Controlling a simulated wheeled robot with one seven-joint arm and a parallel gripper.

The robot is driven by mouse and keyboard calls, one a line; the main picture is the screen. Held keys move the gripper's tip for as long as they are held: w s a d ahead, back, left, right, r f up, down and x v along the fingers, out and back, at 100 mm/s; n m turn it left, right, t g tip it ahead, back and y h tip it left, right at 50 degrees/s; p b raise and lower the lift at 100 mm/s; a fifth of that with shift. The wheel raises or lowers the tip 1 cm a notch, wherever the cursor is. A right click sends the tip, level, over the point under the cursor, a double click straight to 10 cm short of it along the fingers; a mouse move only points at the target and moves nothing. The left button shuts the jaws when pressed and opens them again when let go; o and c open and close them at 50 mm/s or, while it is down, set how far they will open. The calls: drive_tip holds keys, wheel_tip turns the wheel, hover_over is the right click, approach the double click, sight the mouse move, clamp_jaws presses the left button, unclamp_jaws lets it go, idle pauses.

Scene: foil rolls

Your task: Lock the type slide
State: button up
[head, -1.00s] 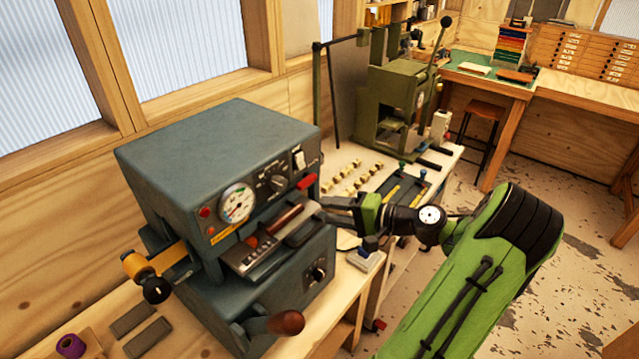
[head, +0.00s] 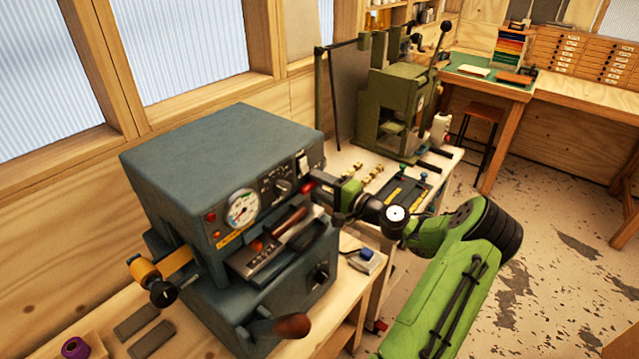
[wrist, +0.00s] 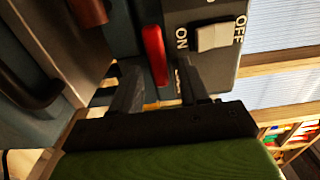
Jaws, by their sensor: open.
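The type slide (head: 270,250) sits in the front opening of the grey-blue press (head: 215,150), its brown wooden handle (head: 287,228) pointing up to the right. A red lever (wrist: 155,52) is on the press front, beside the ON/OFF switch (wrist: 213,37); in the head view the lever (head: 306,188) is partly hidden by my fingers. My gripper (head: 318,190) is open at the press's right front edge. In the wrist view my gripper (wrist: 156,70) has one finger on each side of the red lever. I cannot tell whether either finger touches it.
The press has a gauge (head: 241,208), a knob lever (head: 287,326) low in front and a yellow roll (head: 145,270) at its left. A green hand press (head: 400,105) stands behind on the bench. Grey blocks (head: 137,320) lie at front left. The floor at right is open.

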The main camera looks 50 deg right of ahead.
drive_tip(key=shift+w, duration=0.2)
clamp_jaws()
